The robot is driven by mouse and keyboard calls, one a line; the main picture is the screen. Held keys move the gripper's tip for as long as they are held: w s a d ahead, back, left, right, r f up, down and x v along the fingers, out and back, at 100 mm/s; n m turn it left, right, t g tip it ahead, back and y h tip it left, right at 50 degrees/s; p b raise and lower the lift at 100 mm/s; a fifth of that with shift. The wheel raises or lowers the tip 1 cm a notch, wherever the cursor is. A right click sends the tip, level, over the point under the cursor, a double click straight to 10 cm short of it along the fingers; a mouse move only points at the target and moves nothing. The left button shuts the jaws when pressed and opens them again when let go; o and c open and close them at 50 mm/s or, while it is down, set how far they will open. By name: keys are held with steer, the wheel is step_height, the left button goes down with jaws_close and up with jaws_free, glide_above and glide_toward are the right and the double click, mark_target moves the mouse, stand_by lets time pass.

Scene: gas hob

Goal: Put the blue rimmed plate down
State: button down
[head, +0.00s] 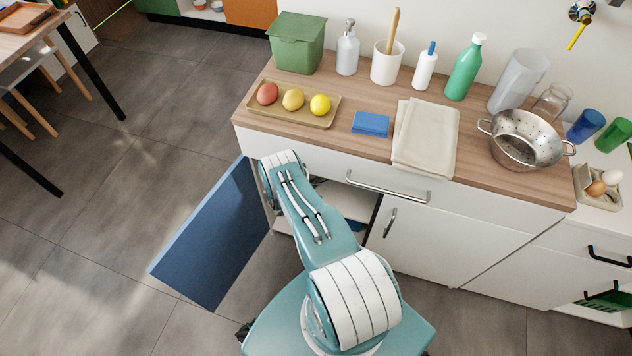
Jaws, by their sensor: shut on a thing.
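My arm reaches forward and down to the open lower cabinet at the left end of the counter. Its end is bent out of sight behind my own arm links, so my gripper is not visible. I cannot see the blue rimmed plate in the head view. A pale shelf (345,201) shows inside the cabinet to the right of my arm. Most of the cabinet's inside is hidden by my arm and the counter front. The blue cabinet door (215,240) stands wide open to the left.
The wooden counter (470,172) holds a fruit tray (330,119), blue sponge (371,123), folded cloth (426,138), colander (525,140), green bin (298,43) and several bottles. A closed white door (425,240) is right of the opening. Floor (110,230) is clear at left.

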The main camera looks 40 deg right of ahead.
steer(key=shift+f, duration=0.2)
steer(key=shift+f, duration=0.2)
steer(key=c, duration=0.8)
jaws_free()
steer(key=shift+r, duration=0.45)
steer(key=v, duration=1.2)
steer(key=shift+s+r, duration=0.1)
steer(key=shift+r, duration=0.05)
